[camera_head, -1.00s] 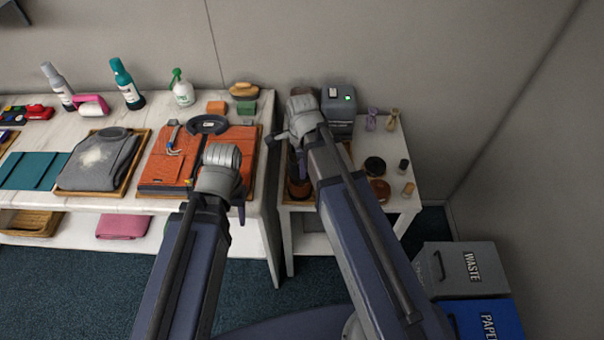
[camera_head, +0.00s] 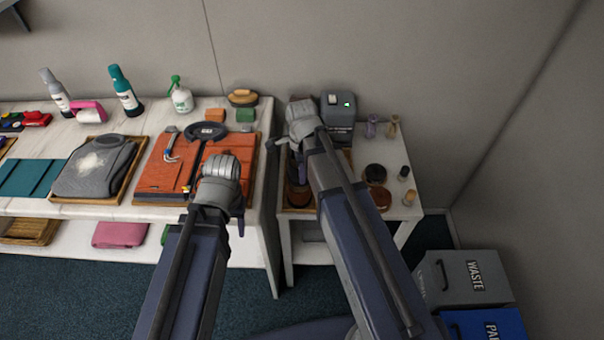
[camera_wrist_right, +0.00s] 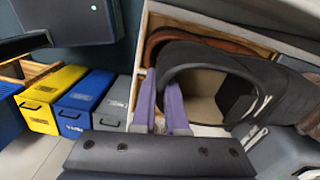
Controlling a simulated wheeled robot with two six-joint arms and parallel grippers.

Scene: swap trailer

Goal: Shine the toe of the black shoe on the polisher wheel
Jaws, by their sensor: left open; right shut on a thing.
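The black shoe (camera_wrist_right: 285,85) fills the right of the right wrist view, its opening facing the camera. My right gripper (camera_wrist_right: 162,108) has its purple fingers shut on the edge of the black shoe's opening. In the head view my right wrist hides the shoe almost wholly. The grey polisher (camera_head: 338,118) with a green light stands at the back of the side table, just right of that wrist. Its wheel is hidden from the head. My left gripper (camera_head: 238,222) is open and empty, above the front right of the orange folded item; its fingers are mostly hidden.
A brown shoe (camera_head: 297,195) sits in a wooden tray on the side table (camera_head: 403,150). Round tins (camera_head: 376,174), brushes and small bottles stand at its right. The long table (camera_head: 125,225) holds clothes and bottles. Waste bins (camera_head: 465,278) stand on the floor at right.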

